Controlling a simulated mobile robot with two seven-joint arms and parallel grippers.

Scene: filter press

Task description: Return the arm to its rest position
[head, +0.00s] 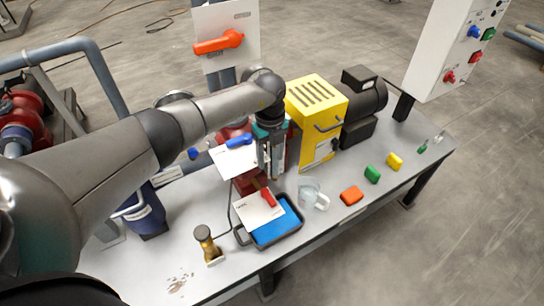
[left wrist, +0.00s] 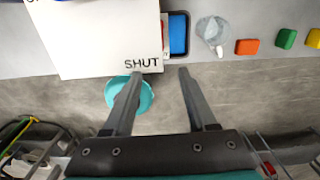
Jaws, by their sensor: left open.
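My left arm comes in from the left of the head view and reaches across the table. My left gripper (head: 272,165) hangs over the middle of the table, near a white plate with a blue handle (head: 238,141). In the left wrist view its two fingers (left wrist: 158,75) are apart with nothing between them. One fingertip overlaps the lower edge of a white sign (left wrist: 95,40) marked "SHUT"; I cannot tell whether they touch. My right gripper is in neither view.
A yellow machine (head: 317,115) with a dark motor stands behind the gripper. A black tray with a blue inside (head: 275,230), a clear jug (head: 309,194) and coloured blocks (head: 351,195) lie near the front edge. A white panel with an orange lever (head: 220,42) rises behind.

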